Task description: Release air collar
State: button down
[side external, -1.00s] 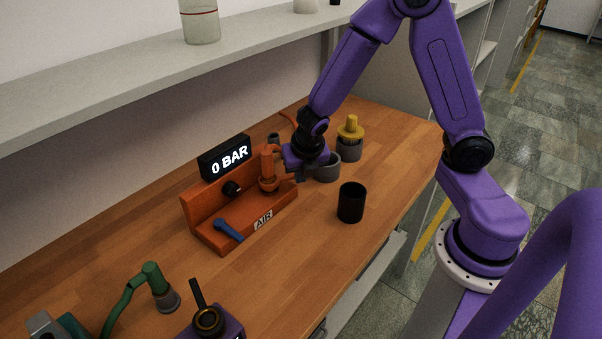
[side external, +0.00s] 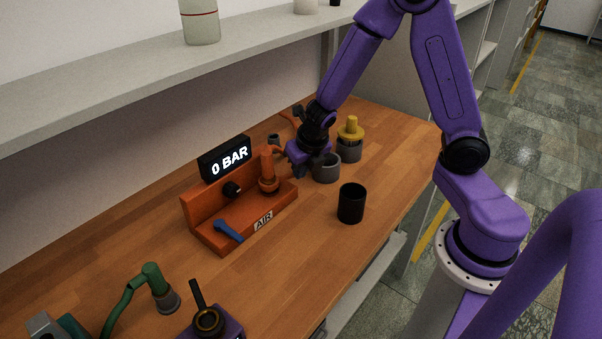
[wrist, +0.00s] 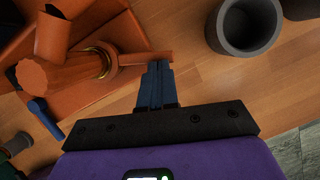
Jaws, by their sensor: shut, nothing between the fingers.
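The orange air station (side external: 222,207) stands on the bench with a label reading AIR. Its display (side external: 225,157) reads 0 BAR. An upright orange fitting (side external: 267,165) stands on its right part. In the wrist view the fitting (wrist: 60,75) has a brass-coloured ring (wrist: 100,60) at its base, with an orange collar around it. A short orange bar (wrist: 150,58) reaches from there to near my fingertips. My gripper (wrist: 157,68) is shut and empty, just right of the fitting; in the side view my gripper (side external: 297,172) partly hides that area. I cannot tell whether it touches the bar.
A blue lever (side external: 228,231) and a black knob (side external: 232,188) are on the station. A grey cup (side external: 326,168) stands close right of my gripper. A yellow-topped grey cylinder (side external: 349,140) and a black cup (side external: 351,203) are farther right.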

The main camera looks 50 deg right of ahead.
jog(key=shift+s+a, duration=0.5)
jog(key=shift+a, duration=0.25)
jog(key=shift+s+a, duration=0.45)
jog(key=shift+s, duration=0.35)
jog(key=shift+s+a, duration=0.45)
jog(key=shift+s, duration=0.3)
jog(key=shift+a+v, duration=0.4)
jog(key=shift+v, duration=4.5)
jog(key=w+f, duration=0.1)
jog(key=f, duration=0.2)
jog(key=w+d+f+m, duration=0.1)
jog(key=f, duration=0.2)
jog(key=w+d+f+m, duration=0.1)
jog(key=f, duration=0.2)
jog(key=shift+d+h, duration=0.15)
jog(key=shift+h, duration=0.25)
jog(key=shift+w+d, duration=0.45)
jog(key=shift+w, duration=0.4)
jog(key=shift+w+d, duration=0.5)
jog(key=shift+w, duration=0.35)
